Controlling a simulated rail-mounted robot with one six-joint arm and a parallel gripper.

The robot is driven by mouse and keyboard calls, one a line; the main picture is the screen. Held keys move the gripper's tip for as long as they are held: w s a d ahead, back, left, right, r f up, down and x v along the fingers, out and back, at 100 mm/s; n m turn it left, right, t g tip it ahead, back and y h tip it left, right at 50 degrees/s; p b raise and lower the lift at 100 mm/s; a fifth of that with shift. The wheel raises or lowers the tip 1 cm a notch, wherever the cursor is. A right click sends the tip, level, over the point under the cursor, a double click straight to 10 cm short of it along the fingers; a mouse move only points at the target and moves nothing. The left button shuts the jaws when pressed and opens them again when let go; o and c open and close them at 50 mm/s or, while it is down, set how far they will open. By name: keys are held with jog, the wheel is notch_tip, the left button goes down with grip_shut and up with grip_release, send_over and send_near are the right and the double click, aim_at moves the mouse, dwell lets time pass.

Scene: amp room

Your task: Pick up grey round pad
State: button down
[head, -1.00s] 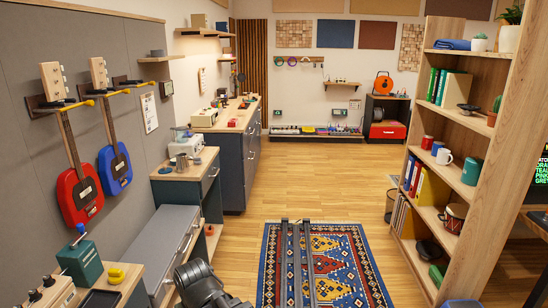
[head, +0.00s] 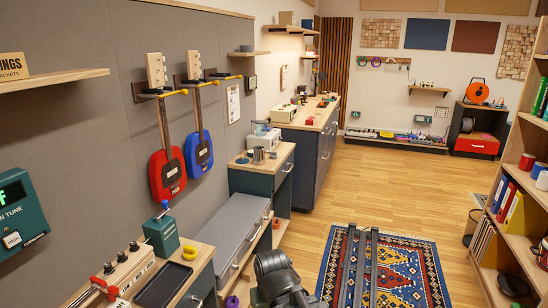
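I cannot make out a grey round pad for certain. A small flat round bluish-grey piece (head: 242,161) lies on the wooden top of a small dark cabinet (head: 262,168) by the left wall, in front of a silver cup (head: 258,155). It is too small to tell whether it is the pad. A dark part of my arm shows at the bottom centre. My gripper's fingers are not in view.
A workbench (head: 82,296) with a black tray (head: 163,284) and a green box (head: 162,235) stands at lower left. A grey case (head: 225,238) lies beyond it. A wooden shelf (head: 520,207) stands right. My rails run over a patterned rug (head: 410,275); wooden floor is clear beyond.

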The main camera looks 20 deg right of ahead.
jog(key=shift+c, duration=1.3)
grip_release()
